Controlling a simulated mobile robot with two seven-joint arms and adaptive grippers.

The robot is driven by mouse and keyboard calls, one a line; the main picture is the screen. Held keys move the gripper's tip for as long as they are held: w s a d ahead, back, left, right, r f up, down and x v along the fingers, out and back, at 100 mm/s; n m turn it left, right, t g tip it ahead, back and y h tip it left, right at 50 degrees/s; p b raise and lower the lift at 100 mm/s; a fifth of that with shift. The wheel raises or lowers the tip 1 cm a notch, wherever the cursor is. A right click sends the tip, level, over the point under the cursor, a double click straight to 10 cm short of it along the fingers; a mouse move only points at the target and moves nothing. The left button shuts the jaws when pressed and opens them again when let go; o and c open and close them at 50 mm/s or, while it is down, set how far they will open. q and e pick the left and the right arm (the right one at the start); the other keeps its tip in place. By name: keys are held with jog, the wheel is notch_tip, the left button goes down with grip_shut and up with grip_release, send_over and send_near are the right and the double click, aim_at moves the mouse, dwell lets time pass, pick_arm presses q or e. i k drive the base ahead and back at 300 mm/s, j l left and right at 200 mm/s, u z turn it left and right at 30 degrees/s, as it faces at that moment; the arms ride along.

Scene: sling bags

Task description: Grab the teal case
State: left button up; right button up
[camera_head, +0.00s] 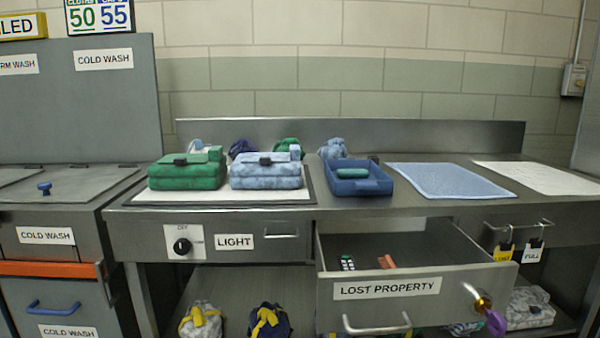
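A small teal case (352,173) lies in a blue tray (352,187) on the metal counter, right of the middle. The case looks like a rounded, flat oblong, and the tray's front wall stands before it. Neither of my grippers is in view, and nothing is seen touching the case.
A green bag (186,172) and a light blue bag (266,174) sit left of the tray on a lit panel. A blue mat (451,180) lies to its right. The open LOST PROPERTY drawer (410,290) juts out below, with small items inside.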

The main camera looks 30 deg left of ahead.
aim_at(349, 172)
jog(key=i+l+u, duration=0.3)
jog(key=u, duration=0.15)
jog(key=i+l+u, duration=0.2)
jog(key=l+u, duration=0.25)
jog(key=i+l+u, duration=0.1)
jog(key=l, duration=0.3)
jog(key=i+l+u, duration=0.1)
jog(key=l, duration=0.25)
jog(key=i+l+u, duration=0.15)
jog(key=l, duration=0.25)
jog(key=i+l, duration=0.1)
jog(key=l, duration=1)
jog(key=i+u, duration=0.05)
